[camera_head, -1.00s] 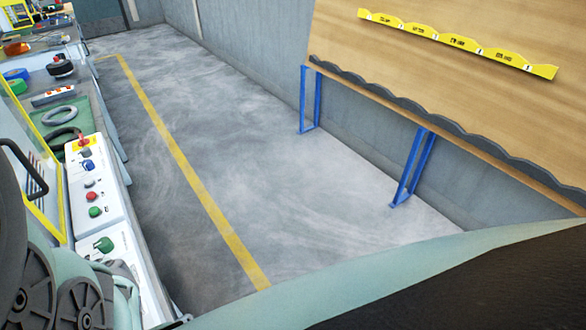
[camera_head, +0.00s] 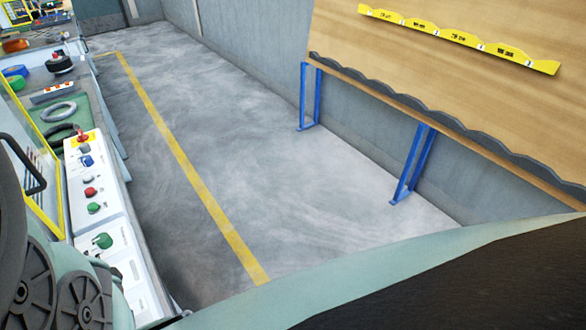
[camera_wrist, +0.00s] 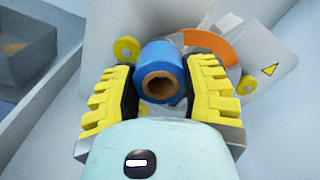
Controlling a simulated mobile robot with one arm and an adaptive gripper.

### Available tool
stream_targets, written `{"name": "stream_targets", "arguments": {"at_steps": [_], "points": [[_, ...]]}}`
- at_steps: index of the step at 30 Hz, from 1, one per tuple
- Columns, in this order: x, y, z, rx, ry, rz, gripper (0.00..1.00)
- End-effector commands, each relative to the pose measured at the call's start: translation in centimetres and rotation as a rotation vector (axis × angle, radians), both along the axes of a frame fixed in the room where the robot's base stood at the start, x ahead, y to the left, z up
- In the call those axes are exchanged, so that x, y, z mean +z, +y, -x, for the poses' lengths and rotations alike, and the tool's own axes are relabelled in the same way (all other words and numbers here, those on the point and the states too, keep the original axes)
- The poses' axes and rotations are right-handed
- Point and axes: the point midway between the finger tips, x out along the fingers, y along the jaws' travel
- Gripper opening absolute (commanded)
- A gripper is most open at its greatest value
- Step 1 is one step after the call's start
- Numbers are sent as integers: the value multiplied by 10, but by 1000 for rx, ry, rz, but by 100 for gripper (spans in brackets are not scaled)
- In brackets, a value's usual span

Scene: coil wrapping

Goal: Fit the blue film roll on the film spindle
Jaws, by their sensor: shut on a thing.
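The blue film roll (camera_wrist: 174,56) shows in the wrist view, seen end-on with its brown hollow core (camera_wrist: 158,87) facing the camera. My gripper (camera_wrist: 160,80) has yellow and black fingers, one on each side of the roll, and is shut on it. I cannot make out the film spindle in either view; it may be hidden behind the roll. In the head view neither my gripper nor this roll can be seen.
Behind the roll are an orange curved part (camera_wrist: 212,44), a white plate with a yellow warning triangle (camera_wrist: 269,70) and yellow round parts (camera_wrist: 126,48). A control panel (camera_head: 95,190) stands at left. A wooden rack (camera_head: 450,90) stands at right, with clear floor between.

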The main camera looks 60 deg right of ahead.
Motion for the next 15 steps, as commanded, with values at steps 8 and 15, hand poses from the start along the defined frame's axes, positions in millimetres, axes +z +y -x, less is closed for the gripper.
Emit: {"name": "stream_targets", "arguments": {"at_steps": [8,15], "points": [[0,11,-3,5,-1,-3,5],[0,16,-5,3,0,-1,5]]}}
